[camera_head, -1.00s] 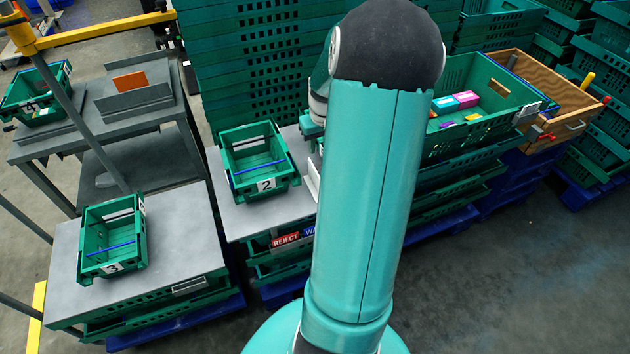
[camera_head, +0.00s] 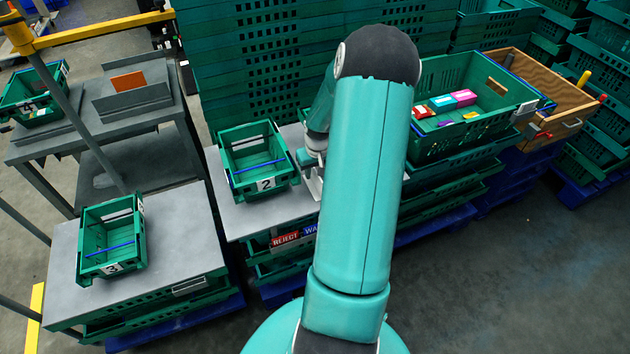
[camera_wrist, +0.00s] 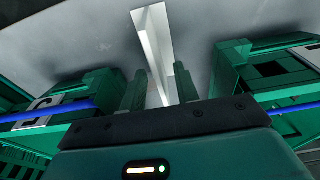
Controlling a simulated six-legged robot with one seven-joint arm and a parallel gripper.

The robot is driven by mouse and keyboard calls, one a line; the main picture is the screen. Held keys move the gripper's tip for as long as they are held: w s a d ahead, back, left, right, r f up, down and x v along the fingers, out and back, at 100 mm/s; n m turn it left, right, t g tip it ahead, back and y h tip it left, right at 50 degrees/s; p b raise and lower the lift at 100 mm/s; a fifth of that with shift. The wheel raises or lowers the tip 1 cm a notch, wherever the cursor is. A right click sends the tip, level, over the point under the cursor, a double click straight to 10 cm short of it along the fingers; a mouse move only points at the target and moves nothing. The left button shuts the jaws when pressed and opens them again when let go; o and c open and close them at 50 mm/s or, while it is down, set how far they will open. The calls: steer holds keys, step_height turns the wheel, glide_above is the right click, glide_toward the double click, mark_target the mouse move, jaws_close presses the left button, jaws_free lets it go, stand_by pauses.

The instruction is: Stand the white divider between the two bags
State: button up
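The white divider (camera_wrist: 153,45) is a thin, pale, angled piece on the grey table top in the wrist view. Its near end lies between the two green fingers of my gripper (camera_wrist: 160,88). The fingers stand apart with gaps beside the divider, so my gripper looks open. Whether either finger touches the divider is unclear. In the head view my arm hides most of the gripper and I cannot make out the divider. The gripper is just right of green crate 2 (camera_head: 259,199). I cannot identify the two bags in either view.
Green crate walls with blue bars flank the fingers at left (camera_wrist: 92,92) and right (camera_wrist: 234,65). A large green crate (camera_head: 440,148) at right holds several small coloured packs. Crate 3 (camera_head: 112,270) is on the left table (camera_head: 185,235). A wooden box (camera_head: 580,105) stands far right.

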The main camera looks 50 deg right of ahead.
steer(key=shift+c, duration=0.4)
jaws_close()
